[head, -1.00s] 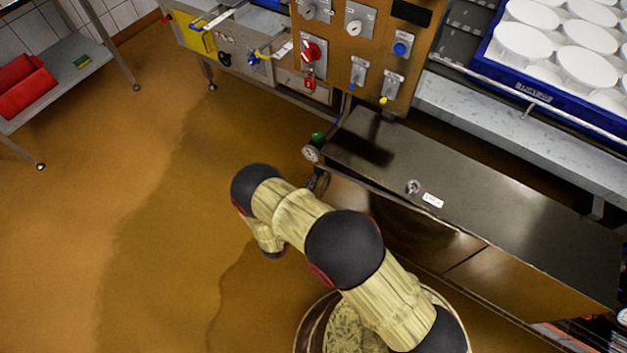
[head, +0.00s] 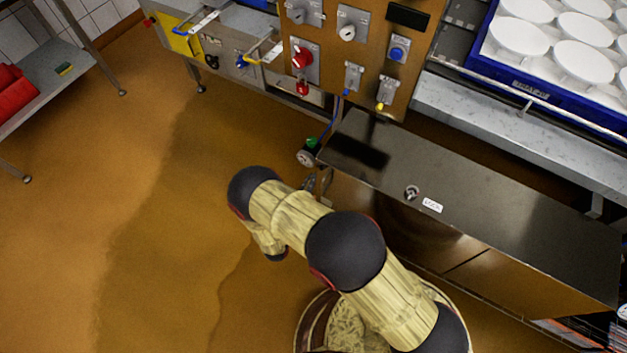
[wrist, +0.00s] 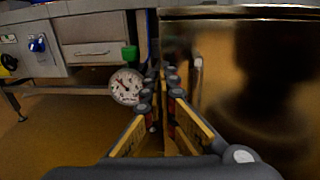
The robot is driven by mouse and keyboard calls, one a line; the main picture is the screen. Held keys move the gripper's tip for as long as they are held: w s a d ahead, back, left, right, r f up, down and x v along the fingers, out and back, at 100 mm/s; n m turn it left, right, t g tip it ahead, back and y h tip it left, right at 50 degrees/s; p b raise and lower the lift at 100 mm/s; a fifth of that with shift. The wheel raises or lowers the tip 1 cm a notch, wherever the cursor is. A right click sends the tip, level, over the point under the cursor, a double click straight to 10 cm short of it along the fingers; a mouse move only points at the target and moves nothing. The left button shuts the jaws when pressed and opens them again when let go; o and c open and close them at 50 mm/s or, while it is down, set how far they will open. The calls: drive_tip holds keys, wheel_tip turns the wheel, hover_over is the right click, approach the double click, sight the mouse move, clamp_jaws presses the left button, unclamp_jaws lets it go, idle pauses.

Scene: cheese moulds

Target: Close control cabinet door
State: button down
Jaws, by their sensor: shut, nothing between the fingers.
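A long dark steel cabinet (head: 500,218) runs along the right in the head view, with a small lock knob and a white label on its upper face. Its shiny front (head: 400,232) reflects the brown floor. I cannot tell which panel is the door or how far it stands open. My gripper (head: 311,182) is at the cabinet's left end, mostly hidden behind my arm. In the wrist view my gripper (wrist: 160,78) is shut and empty, its fingertips close beside the left edge of a shiny steel panel (wrist: 255,80). Contact cannot be told.
A brown switch panel (head: 357,50) stands behind the cabinet. A round gauge (wrist: 126,87) with a green cap sits just left of my fingers. A blue crate (head: 540,88) of white moulds is at upper right. Open floor (head: 140,240) lies left.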

drive_tip(key=p+v, duration=0.3)
drive_tip(key=v, duration=0.9)
drive_tip(key=shift+w+a+f, duration=0.15)
drive_tip(key=shift+a+f, duration=0.05)
drive_tip(key=shift+a, duration=0.2)
drive_tip(key=shift+f, duration=0.1)
